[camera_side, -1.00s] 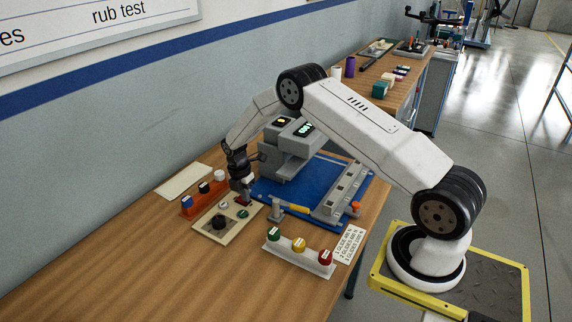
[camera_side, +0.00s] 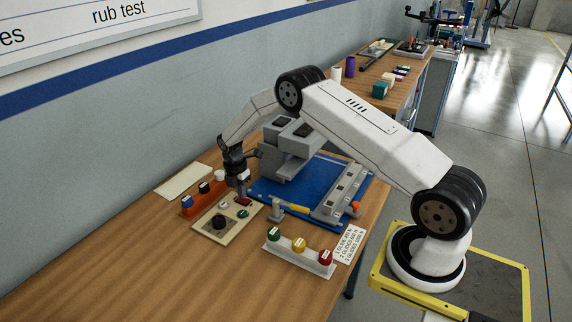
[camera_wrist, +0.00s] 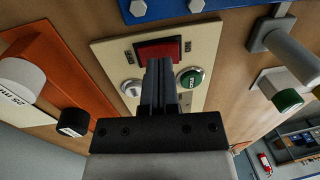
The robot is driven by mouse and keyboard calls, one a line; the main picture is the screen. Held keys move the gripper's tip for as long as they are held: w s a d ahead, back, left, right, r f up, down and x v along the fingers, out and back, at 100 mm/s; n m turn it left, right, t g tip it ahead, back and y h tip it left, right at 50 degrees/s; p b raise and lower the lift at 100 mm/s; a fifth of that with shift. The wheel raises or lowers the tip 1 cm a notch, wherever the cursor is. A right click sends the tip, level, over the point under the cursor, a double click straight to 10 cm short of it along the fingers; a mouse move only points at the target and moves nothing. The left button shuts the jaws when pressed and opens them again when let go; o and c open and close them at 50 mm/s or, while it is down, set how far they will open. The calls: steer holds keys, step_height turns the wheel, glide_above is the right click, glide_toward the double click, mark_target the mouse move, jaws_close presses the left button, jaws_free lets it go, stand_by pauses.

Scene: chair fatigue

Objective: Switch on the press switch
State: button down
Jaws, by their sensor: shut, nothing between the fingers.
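A beige control panel (camera_side: 208,233) lies on the bench with a red rocker switch (camera_side: 243,200) at its far end. The red switch shows in the wrist view (camera_wrist: 159,48), its face dark and unlit, near the panel's top edge. A green button (camera_wrist: 190,78) and a silver knob (camera_wrist: 131,87) sit just below it. My gripper (camera_side: 244,191) is shut and empty, just above the far end of the panel. In the wrist view its fingertips (camera_wrist: 160,65) overlap the switch's lower edge; I cannot tell whether they touch it.
A grey press on a blue mat (camera_side: 263,188) stands behind right. A white block with green, yellow and red knobs (camera_side: 299,258) is in front right. The bench's near left is clear.

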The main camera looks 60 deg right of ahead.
mark_target(238, 199)
step_height(238, 199, up, 13)
steer(key=w, duration=0.1)
steer(key=shift+w+r, duration=0.2)
steer(key=shift+w, duration=0.15)
stand_by(0.5)
